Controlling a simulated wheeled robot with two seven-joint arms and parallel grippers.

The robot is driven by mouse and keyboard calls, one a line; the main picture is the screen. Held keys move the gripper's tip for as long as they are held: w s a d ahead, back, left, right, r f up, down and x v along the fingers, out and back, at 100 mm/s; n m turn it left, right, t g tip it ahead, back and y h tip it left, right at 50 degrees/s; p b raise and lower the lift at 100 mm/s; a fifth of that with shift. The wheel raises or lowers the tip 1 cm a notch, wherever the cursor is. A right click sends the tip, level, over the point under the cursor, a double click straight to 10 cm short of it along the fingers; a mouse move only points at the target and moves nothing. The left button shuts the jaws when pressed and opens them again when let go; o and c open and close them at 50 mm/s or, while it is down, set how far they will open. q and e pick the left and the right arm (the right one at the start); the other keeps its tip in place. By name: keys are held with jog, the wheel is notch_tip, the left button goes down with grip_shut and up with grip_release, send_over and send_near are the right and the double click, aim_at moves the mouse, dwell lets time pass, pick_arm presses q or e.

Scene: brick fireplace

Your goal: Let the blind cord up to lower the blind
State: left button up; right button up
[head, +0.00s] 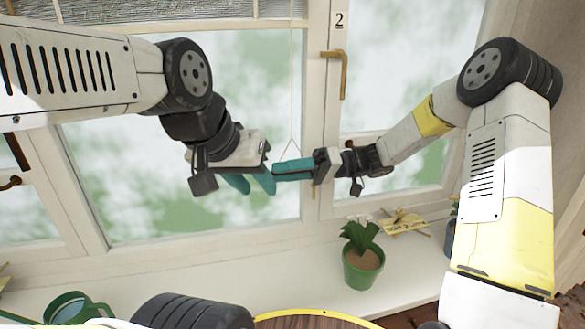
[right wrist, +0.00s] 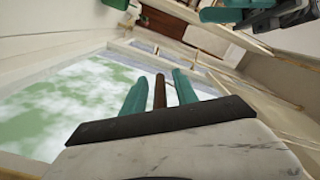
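The blind (head: 215,10) shows as a grey woven strip at the top of the window. Its pale cord (head: 291,80) hangs down and splits into a small triangle above my right gripper. My right gripper (head: 293,170) points left, its teal fingers around a brown bar that appears to be the cord's handle. The brown bar (right wrist: 159,92) lies lengthwise between the fingers in the right wrist view. My left gripper (head: 250,184) is open and empty, just left of the right fingertips, its teal fingers spread. Its fingers also show at the top of the right wrist view (right wrist: 235,12).
A potted plant (head: 363,265) and a small wooden sign (head: 404,222) stand on the sill below. A green watering can (head: 75,308) is at lower left. A brass window handle (head: 342,70) sticks out right of the cord.

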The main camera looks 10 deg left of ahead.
grip_shut()
dwell(1.3)
